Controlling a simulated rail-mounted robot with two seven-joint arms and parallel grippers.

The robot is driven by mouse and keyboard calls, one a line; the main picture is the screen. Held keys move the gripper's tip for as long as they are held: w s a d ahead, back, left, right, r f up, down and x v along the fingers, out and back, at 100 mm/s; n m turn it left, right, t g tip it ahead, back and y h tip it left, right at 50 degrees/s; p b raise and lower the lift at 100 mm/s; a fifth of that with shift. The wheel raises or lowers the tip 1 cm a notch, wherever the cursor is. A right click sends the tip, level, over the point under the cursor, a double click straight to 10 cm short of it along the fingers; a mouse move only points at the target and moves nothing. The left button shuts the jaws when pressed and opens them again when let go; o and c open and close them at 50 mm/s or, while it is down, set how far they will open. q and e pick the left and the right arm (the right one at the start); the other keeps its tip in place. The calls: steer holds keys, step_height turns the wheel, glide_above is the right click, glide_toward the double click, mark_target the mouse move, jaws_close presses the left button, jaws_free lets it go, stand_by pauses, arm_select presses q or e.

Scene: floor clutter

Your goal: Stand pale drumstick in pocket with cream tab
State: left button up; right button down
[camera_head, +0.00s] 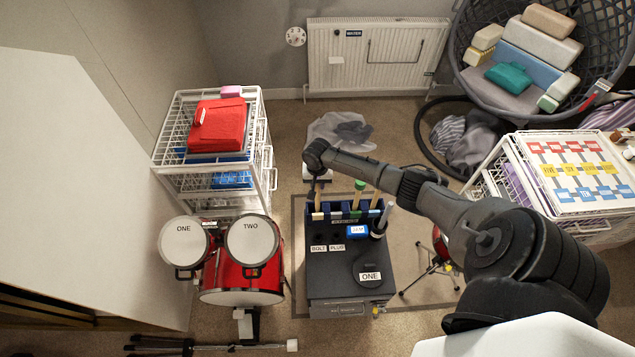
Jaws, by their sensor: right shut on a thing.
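A dark blue rack of pockets (345,208) stands along the far edge of a dark box, with small pale tabs on its front. My right gripper (316,190) points down over the rack's left end and is shut on a pale stick, the pale drumstick (317,203), which looks upright at the leftmost pocket. The gripper hides its upper part, and I cannot tell how deep it sits. A cream tab (318,216) shows just below it. A green-topped stick (358,192) and another pale stick (375,199) stand farther right in the rack. My left gripper is not in view.
The dark box (335,285) carries labels, a blue block (357,232) and a round dark pad marked ONE (369,267). A red drum set (240,275) stands to the left, beside a white wire drawer unit (210,145). A grey cloth (342,130) lies behind on the carpet.

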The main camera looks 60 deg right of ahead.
steer(key=c, duration=0.9)
jaws_free()
step_height(320, 180, up, 14)
steer(key=shift+f+p, duration=0.1)
steer(key=shift+p, duration=0.5)
stand_by(0.3)
